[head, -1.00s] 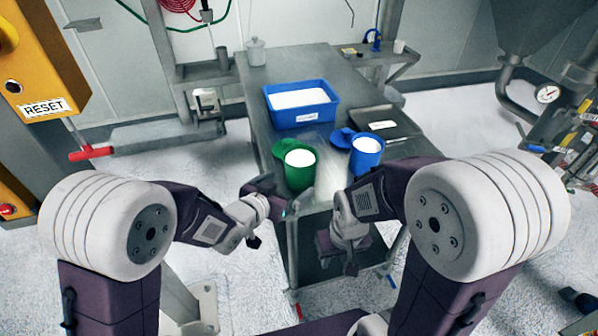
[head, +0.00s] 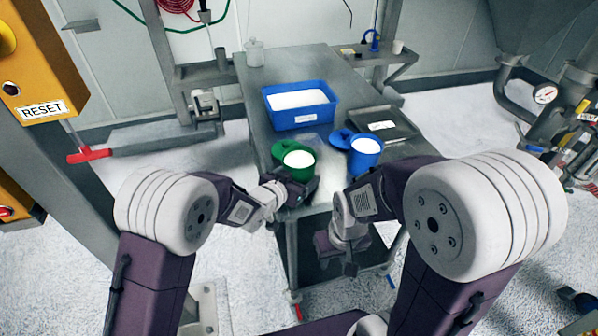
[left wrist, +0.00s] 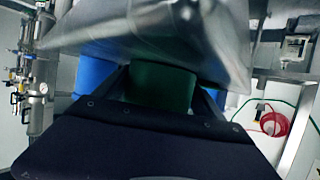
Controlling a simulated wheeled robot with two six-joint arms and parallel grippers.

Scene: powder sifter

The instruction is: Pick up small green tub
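The small green tub (head: 299,167), full of white powder, stands upright at the near end of the metal table. Its green lid (head: 287,148) lies just behind it. My left gripper (head: 300,190) is at the near side of the tub, low down and partly covering it. In the left wrist view, the green tub (left wrist: 160,85) shows between the spread dark fingers of my left gripper (left wrist: 158,98); I cannot tell whether they touch it. My right gripper (head: 350,266) hangs below the table's near edge, and its opening is unclear.
A blue tub (head: 366,160) of powder stands right of the green one, with its blue lid (head: 343,138) behind it. A blue bin (head: 300,118) of powder and a dark tray (head: 405,128) sit farther back. The far table (head: 310,60) is mostly clear.

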